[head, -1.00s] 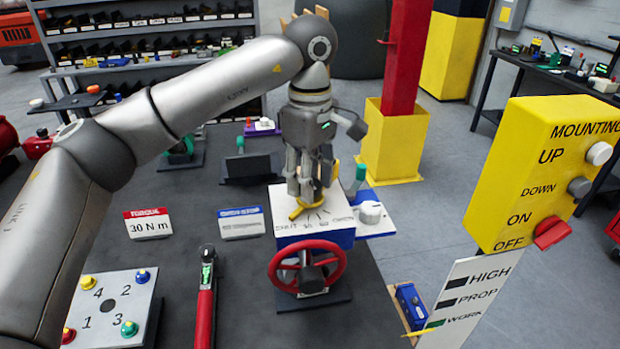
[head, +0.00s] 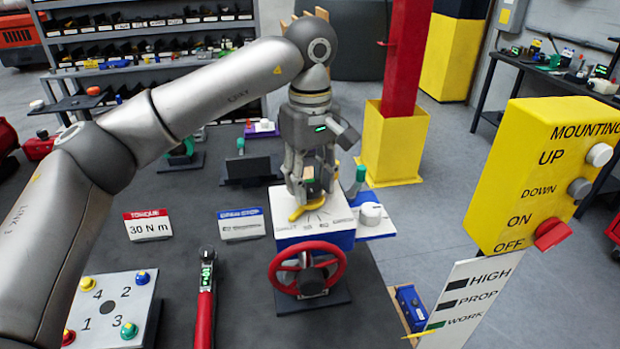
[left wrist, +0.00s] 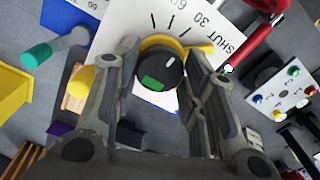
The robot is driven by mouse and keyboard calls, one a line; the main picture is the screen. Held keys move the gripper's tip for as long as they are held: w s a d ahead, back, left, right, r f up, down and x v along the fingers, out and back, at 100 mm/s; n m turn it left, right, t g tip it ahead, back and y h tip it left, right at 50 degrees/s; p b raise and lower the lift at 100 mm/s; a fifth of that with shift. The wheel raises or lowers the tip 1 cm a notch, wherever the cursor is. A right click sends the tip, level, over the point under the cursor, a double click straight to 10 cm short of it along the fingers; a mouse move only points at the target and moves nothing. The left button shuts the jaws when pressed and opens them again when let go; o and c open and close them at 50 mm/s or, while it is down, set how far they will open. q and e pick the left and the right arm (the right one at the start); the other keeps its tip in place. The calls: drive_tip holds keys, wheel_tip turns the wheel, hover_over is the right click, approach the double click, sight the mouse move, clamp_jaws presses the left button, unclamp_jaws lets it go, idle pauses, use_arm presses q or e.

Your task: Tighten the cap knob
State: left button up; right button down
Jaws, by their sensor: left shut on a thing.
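The valve actuator is a white-topped blue box (head: 283,229) with a SHUT-to-OPEN scale, a yellow pointer (head: 297,212) and a red handwheel (head: 340,268) on its front. A black round knob with a green patch (left wrist: 160,76) sits above the yellow pointer. My left gripper (head: 311,190) reaches down from above, with its fingers on either side of this black knob and shut on it. In the left wrist view the fingers flank the knob, and their contact faces are partly hidden. My right gripper is not in view.
A green-handled part (head: 360,176) stands close right of my left gripper. A torque sign reading 30 N m (head: 148,225), a red-handled wrench (head: 205,305) and a numbered plate (head: 108,306) lie on the dark bench. A yellow control box (head: 545,180) stands at right.

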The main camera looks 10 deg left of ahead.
sight(310, 185)
use_arm(q)
drive_tip(key=shift+r, duration=0.15)
drive_tip(key=o, duration=1)
wheel_tip(310, 185, up, 12)
drive_tip(key=shift+f, duration=0.1)
